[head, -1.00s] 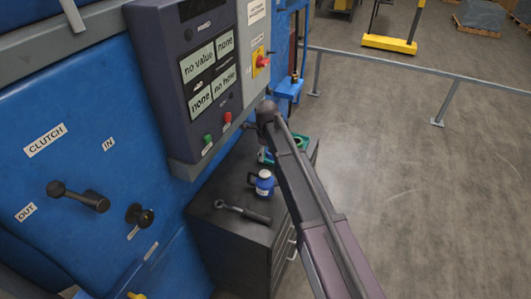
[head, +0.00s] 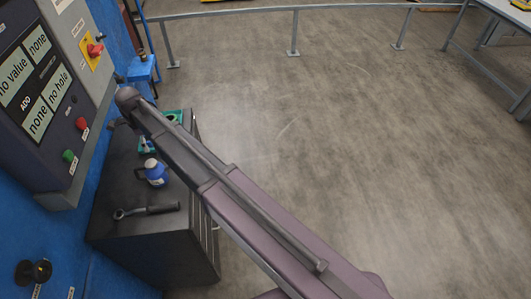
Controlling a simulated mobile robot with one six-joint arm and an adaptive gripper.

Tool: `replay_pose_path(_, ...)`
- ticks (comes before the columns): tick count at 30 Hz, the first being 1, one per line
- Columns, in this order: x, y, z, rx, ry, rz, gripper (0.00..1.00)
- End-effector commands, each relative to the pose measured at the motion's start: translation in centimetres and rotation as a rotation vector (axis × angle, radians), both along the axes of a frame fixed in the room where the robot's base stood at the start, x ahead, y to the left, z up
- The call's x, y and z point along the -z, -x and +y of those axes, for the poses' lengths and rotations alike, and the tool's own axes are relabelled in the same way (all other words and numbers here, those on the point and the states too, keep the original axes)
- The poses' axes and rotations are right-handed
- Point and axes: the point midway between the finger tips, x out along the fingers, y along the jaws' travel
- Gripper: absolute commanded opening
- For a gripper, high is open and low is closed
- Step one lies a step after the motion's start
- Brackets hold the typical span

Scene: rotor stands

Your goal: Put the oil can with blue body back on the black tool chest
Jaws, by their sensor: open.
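The black tool chest (head: 122,192) stands at the left of the head view, beside the blue machine. A small blue-bodied container with a white label and pale top (head: 155,173) stands upright on the chest. It is too small to tell whether it is the oil can. My gripper is not in view.
A dark-handled ratchet (head: 147,211) lies on the chest in front of the blue container. Green items (head: 172,117) sit farther back, partly hidden by a long purple-grey bar crossing the view. A grey railing (head: 240,14) runs behind open floor. A table (head: 502,15) is at upper right.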

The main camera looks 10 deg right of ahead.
Motion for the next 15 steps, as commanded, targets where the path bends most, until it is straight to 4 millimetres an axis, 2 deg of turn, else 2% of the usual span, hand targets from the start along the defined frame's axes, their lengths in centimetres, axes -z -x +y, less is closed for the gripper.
replay_pose_path(8, 0.0, 1.3, -9.0, -0.253, 0.004, -0.005, 1.0)
replay_pose_path(15, 0.0, 3.3, -17.4, -0.534, 0.008, -0.009, 1.0)
